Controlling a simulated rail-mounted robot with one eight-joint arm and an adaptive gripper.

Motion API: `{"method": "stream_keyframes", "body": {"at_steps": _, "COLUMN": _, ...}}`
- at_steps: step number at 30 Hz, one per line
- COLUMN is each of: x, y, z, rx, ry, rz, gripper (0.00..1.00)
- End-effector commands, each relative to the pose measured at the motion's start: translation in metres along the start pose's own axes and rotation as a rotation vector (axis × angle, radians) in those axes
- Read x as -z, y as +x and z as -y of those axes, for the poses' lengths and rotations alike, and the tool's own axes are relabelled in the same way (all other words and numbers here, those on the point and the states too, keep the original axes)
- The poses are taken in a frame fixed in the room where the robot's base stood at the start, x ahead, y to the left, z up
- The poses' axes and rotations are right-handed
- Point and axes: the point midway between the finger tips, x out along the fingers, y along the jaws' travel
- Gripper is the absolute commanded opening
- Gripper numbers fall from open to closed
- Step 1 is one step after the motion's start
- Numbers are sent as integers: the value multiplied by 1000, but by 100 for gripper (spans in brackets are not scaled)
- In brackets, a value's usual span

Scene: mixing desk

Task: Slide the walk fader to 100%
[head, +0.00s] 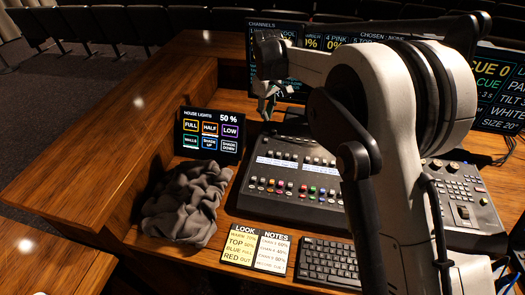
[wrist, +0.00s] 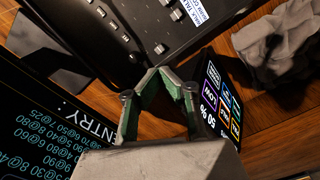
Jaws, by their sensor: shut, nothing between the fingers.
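The mixing console (head: 285,205) lies on the desk, with pale label strips and rows of coloured buttons and small caps. I cannot tell which control is the walk fader; the labels are too small to read. Part of the console (wrist: 140,25) fills the top of the wrist view, with several grey caps and a white label strip (wrist: 190,10). My gripper (head: 266,108) is above the back of the console, near the monitors. In the wrist view my gripper (wrist: 158,71) has its greenish fingertips together, empty, near the console's edge.
The house lights touch panel (head: 210,133) stands left of the console, with a crumpled grey cloth (head: 186,204) before it. Two note cards (head: 256,248) and a keyboard (head: 328,262) lie in front. Monitors (head: 275,50) stand behind. My arm hides the console's right part.

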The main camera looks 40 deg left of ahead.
Motion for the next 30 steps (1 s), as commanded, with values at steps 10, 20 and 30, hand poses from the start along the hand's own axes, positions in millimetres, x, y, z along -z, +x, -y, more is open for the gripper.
{"method": "stream_keyframes", "body": {"at_steps": 10, "x": -35, "y": -6, "z": 26, "rx": 0, "ry": 0, "rz": 0, "gripper": 0}}
{"method": "stream_keyframes", "body": {"at_steps": 20, "x": -68, "y": -13, "z": 51, "rx": 0, "ry": 0, "rz": 0, "gripper": 0}}
{"method": "stream_keyframes", "body": {"at_steps": 30, "x": -93, "y": -19, "z": 70, "rx": 0, "ry": 0, "rz": 0, "gripper": 0}}
